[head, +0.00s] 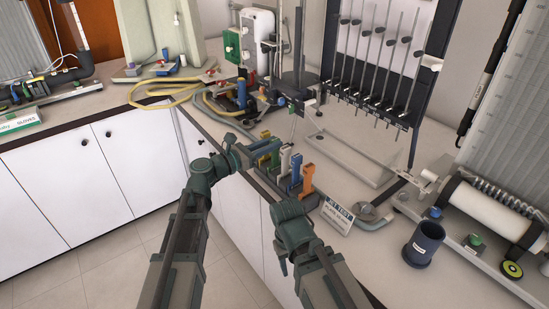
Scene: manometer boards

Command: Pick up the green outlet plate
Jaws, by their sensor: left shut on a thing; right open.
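A row of coloured upright plates stands near the counter's front edge: the green outlet plate (273,157), a white one (285,160), a blue one (296,174) and an orange one (308,180). My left gripper (262,151) reaches in from the left at the green end of the row and is shut on the green outlet plate, partly covering it. I cannot tell whether the plate is clear of its seat. My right gripper (283,266) is low, in front of the counter, pointing down and away from the plates; its fingers are small here.
A jet test sign (337,216) stands right of the plates. Behind them are a clear tray (345,158) and a manometer board (375,60). A dark blue cup (424,243) and a spring apparatus (490,205) stand at right. Yellow hose (160,92) lies at back left.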

